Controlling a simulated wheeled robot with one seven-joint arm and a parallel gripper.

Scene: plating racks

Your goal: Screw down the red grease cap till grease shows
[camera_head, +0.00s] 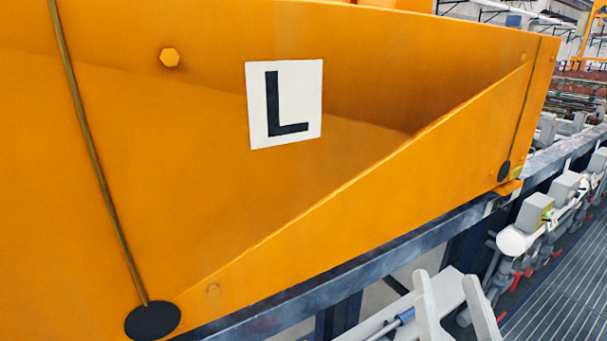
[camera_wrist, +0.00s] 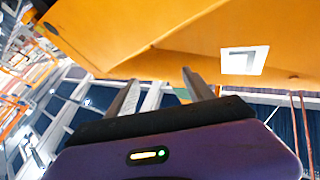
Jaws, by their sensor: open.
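I cannot make out a red grease cap in either view. The big orange panel (camera_head: 380,210) with a white plate marked L (camera_head: 284,104) fills most of the head view. In the wrist view the orange panel (camera_wrist: 120,30) and the L plate (camera_wrist: 244,60) show upside down. My gripper (camera_wrist: 160,84) is open in the wrist view, its two grey fingers apart with nothing between them. The fingertips point toward the orange panel's edge; I cannot tell how far off it is.
A blue-grey beam (camera_head: 420,245) runs under the orange panel. At the right, grey boxes and pipes, with a white cylinder (camera_head: 516,240) and small red parts, stand beside a grated walkway (camera_head: 565,305). A dark round disc (camera_head: 153,321) sits at the panel's lower left.

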